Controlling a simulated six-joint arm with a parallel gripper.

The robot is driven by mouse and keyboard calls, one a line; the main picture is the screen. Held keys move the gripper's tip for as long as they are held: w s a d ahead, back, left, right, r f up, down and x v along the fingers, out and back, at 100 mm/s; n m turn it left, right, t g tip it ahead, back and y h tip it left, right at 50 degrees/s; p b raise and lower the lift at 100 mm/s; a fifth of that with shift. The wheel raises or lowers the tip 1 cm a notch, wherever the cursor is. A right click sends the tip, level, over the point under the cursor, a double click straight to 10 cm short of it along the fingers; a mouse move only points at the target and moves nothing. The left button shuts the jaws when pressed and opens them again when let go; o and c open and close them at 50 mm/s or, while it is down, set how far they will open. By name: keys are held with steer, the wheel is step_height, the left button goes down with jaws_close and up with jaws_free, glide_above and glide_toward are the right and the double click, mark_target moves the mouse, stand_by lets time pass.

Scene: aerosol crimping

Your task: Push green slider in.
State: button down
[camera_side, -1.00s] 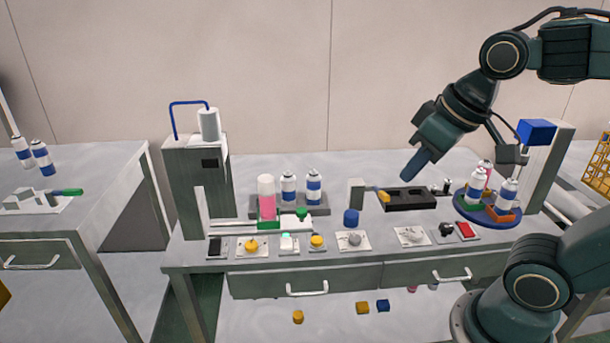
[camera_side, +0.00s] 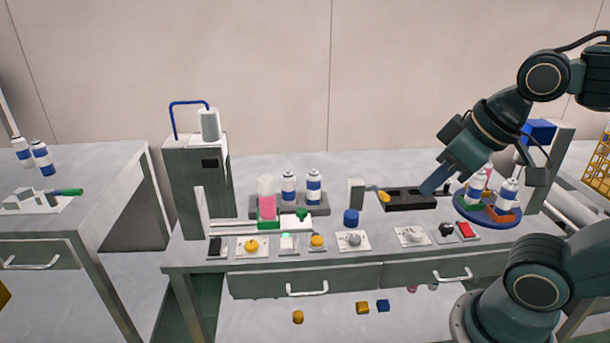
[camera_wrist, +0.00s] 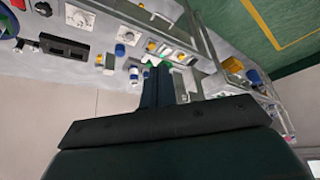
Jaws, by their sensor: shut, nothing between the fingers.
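A green slider (camera_side: 268,224) shows as a green base under a clear cylinder with pink contents (camera_side: 266,203), in front of the grey press. A small green knob (camera_side: 302,214) stands on the white plate to its right. In the wrist view a small green patch shows just past the fingertips; I cannot tell which green part it is. My gripper (camera_side: 428,190) is shut and empty, pointing down-left near the black tray at right, well apart from the slider. In the wrist view its fingers (camera_wrist: 158,72) lie together.
A black tray (camera_side: 407,204) lies left of a blue turntable (camera_side: 487,222) with several cans. Two white-blue cans (camera_side: 288,189) stand behind the slider. A row of buttons and knobs lines the front edge. Another green-handled device (camera_side: 66,191) sits on the left table.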

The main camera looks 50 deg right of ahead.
steer(key=c, duration=2.2)
jaws_free()
steer(key=c, duration=1.5)
jaws_free()
steer(key=shift+w, duration=0.1)
steer(key=o, duration=0.4)
steer(key=shift+w+r, duration=0.2)
steer(key=w+d+n+g, duration=0.3)
steer(key=w+n, duration=0.2)
steer(key=w, duration=1.4)
steer(key=w+d+f+n+g, duration=0.1)
steer(key=w+d+f+n, duration=0.1)
steer(key=w+f, duration=0.4)
steer(key=w+d+f+n+g, duration=0.1)
steer(key=w+d+f+n, duration=0.1)
steer(key=w+d+f, duration=0.2)
steer(key=w+f, duration=0.3)
steer(key=w, duration=0.2)
steer(key=shift+w+d+f+g, duration=0.2)
steer(key=shift+f+g, duration=0.05)
steer(key=shift+g, duration=0.05)
